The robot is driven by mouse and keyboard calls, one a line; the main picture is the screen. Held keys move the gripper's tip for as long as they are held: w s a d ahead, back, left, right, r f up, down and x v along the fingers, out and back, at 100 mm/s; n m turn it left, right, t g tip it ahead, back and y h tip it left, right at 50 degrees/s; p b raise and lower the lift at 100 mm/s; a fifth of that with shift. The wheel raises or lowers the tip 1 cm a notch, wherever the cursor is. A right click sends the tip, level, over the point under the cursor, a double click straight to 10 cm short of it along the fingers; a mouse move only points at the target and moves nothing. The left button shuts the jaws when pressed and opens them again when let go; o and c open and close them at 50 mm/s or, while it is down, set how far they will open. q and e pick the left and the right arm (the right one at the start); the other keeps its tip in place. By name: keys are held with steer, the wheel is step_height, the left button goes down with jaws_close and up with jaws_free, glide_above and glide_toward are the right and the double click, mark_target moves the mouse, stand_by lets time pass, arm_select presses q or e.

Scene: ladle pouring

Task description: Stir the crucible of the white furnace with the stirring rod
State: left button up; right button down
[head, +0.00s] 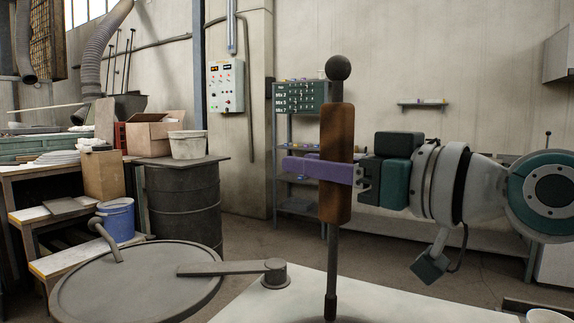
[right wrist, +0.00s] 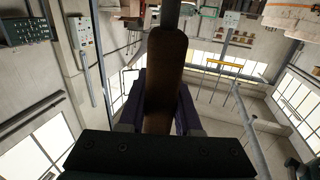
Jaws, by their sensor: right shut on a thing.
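The stirring rod (head: 336,125) has a brown wooden handle, a dark ball on top and a thin dark shaft with a thicker lower end. My right gripper (head: 338,172), with purple fingers, is shut on the handle and holds the rod upright. The handle also shows between the fingers in the right wrist view (right wrist: 165,70). The white furnace top (head: 420,307) lies at the bottom of the head view, and the rod's lower end appears in front of it. A round grey lid (head: 140,280) on a pivot arm is swung to the left. The crucible is not visible. My left gripper is out of view.
A dark drum (head: 185,205) with a white bucket (head: 188,145) on it stands behind the lid. A workbench with a blue bucket (head: 116,218) and boxes is at the left. A shelf rack (head: 300,100) stands against the back wall.

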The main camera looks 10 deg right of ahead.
step_height(320, 180, up, 15)
steer(key=p, duration=1.2)
stand_by(0.3)
stand_by(0.4)
